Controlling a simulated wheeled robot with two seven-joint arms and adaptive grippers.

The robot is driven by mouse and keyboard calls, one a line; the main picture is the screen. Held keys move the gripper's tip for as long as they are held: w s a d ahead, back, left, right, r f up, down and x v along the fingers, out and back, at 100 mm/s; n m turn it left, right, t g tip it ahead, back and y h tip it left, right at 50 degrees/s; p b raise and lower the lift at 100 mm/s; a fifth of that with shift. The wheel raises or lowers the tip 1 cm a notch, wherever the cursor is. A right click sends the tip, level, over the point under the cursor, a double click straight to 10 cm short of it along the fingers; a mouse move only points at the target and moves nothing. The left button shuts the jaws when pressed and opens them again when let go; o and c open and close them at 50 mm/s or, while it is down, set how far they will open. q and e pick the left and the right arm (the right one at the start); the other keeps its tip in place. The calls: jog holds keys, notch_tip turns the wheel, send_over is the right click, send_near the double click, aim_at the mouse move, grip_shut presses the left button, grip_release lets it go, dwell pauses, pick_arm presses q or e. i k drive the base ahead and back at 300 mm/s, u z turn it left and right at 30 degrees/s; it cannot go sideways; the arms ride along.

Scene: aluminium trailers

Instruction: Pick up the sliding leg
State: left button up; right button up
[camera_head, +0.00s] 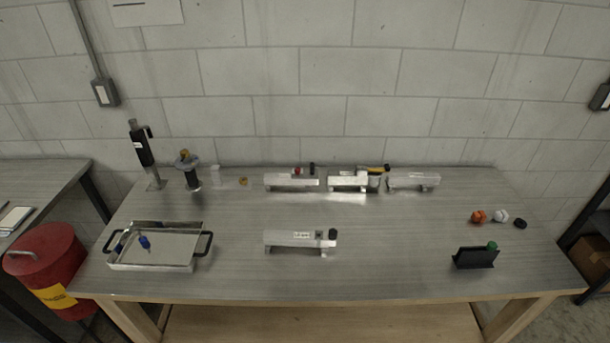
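Neither of my grippers shows in the head view. I cannot tell for sure which part is the sliding leg. A silvery aluminium bar-shaped piece (290,239) with a small label and a black knob (332,234) at its right end lies at the middle front of the table. Three similar silvery pieces stand in a row at the back: a left one (285,183), a middle one (347,182) and a right one (415,180). Small red, black and yellow parts show at or behind the left and middle ones; their details are too small to tell.
The grey table (400,225) has free room around the front piece. A metal tray (165,262) with black handles and blue items stands left. A black holder (475,257) with a green part stands right, near an orange ball (478,216). Upright tools (190,172) stand back left.

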aim_at(283, 238)
jog(key=u, duration=1.95)
jog(key=k, duration=0.8)
jog(key=z, duration=0.9)
